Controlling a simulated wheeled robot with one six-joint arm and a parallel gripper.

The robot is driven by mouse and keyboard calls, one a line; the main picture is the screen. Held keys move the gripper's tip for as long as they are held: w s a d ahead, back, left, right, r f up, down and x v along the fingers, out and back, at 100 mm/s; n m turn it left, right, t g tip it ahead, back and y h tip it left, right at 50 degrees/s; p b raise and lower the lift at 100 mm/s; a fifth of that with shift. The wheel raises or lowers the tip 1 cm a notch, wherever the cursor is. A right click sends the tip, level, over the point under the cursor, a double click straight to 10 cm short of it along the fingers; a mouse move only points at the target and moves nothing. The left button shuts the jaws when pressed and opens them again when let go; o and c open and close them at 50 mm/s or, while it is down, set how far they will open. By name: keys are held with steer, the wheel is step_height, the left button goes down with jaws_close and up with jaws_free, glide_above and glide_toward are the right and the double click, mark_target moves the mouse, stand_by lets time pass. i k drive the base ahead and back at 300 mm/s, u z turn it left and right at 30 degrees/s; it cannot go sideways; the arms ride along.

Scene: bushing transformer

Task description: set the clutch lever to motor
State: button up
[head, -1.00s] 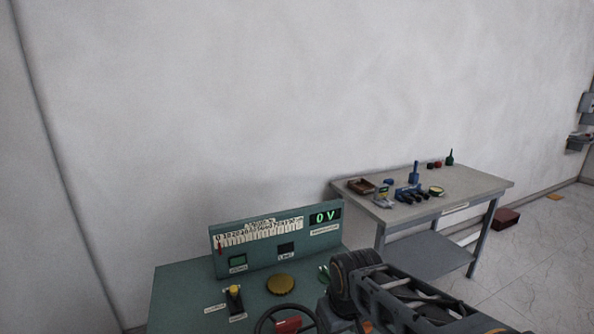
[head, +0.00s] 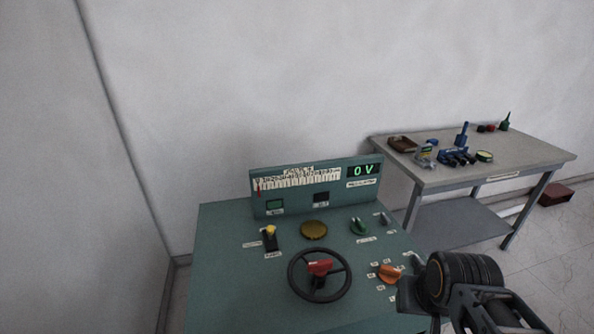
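The control desk (head: 215,285) is green and stands at the lower middle of the head view. A short lever with a yellow knob (head: 270,231) sits at the left of its top, in a dark slot. It looks like the clutch lever. Small labels (head: 272,254) lie beside and below it, too small to read. My gripper (head: 408,290) is at the desk's right edge, well to the right of the lever and apart from it. My arm's dark wrist hides much of it, and I cannot tell whether its fingers are open.
A black handwheel with a red hub (head: 320,268), a brass disc (head: 314,230), a green knob (head: 358,227) and an orange knob (head: 390,272) share the desk top. The display (head: 364,170) reads 0 V. A grey workbench (head: 550,158) with tools stands right.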

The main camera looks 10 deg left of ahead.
mark_target(270, 228)
steer(key=u, duration=0.25)
steer(key=k, duration=0.75)
steer(key=u, duration=0.65)
steer(key=k, duration=0.6)
steer(key=u, duration=0.75)
steer(key=i, duration=1.35)
steer(key=z, duration=0.9)
